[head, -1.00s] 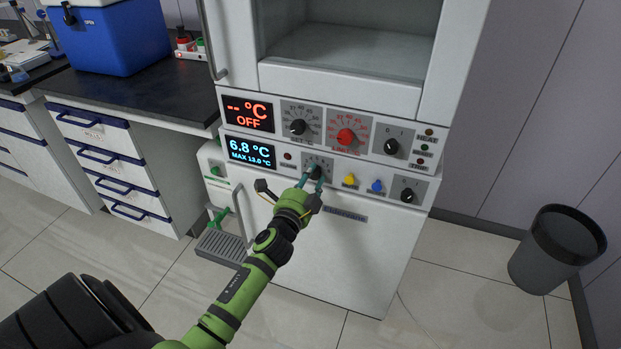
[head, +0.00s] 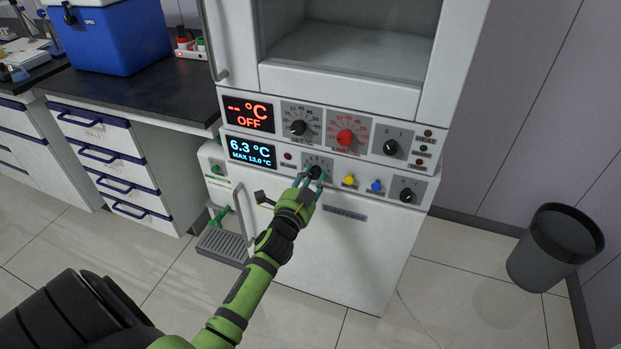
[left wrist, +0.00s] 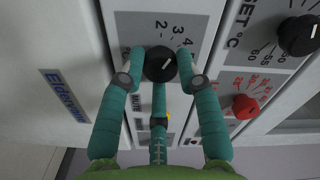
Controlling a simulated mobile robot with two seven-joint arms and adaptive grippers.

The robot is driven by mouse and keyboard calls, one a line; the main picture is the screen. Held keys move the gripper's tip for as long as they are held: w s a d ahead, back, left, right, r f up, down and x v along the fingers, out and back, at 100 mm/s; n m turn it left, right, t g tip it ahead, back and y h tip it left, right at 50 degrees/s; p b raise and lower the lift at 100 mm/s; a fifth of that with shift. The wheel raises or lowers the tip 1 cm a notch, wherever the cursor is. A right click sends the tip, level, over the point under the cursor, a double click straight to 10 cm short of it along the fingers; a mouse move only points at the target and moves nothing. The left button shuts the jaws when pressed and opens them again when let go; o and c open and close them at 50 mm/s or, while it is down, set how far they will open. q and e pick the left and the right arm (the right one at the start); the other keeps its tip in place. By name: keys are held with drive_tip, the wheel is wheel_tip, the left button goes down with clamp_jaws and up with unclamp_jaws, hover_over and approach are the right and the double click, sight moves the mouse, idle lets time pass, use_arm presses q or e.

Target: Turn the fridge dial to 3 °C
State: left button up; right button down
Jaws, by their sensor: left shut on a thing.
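The fridge dial (head: 316,171) is a small black knob on the lower control panel. In the left wrist view the dial (left wrist: 160,65) has a white pointer mark directed up and to the right, near printed numbers that include 2, 3 and 4. My left gripper (head: 311,178) is shut on the dial, its teal fingers on both sides of it; the fingers also show in the left wrist view (left wrist: 160,72). The blue fridge display (head: 250,152) reads 6.3 °C, MAX 13.0 °C. My right gripper is not in view.
Above are a red "OFF" display (head: 248,114), a black dial (head: 298,127) and a red dial (head: 345,137). A bin (head: 555,248) stands right on open floor.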

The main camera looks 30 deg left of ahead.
use_arm(q)
drive_tip(key=shift+d, duration=0.2)
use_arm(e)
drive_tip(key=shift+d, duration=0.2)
use_arm(q)
drive_tip(key=o, duration=1.2)
drive_tip(key=shift+c, duration=0.2)
drive_tip(key=shift+s, duration=0.35)
drive_tip(key=v, duration=1.1)
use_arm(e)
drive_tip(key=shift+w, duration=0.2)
use_arm(q)
drive_tip(key=shift+s, duration=0.1)
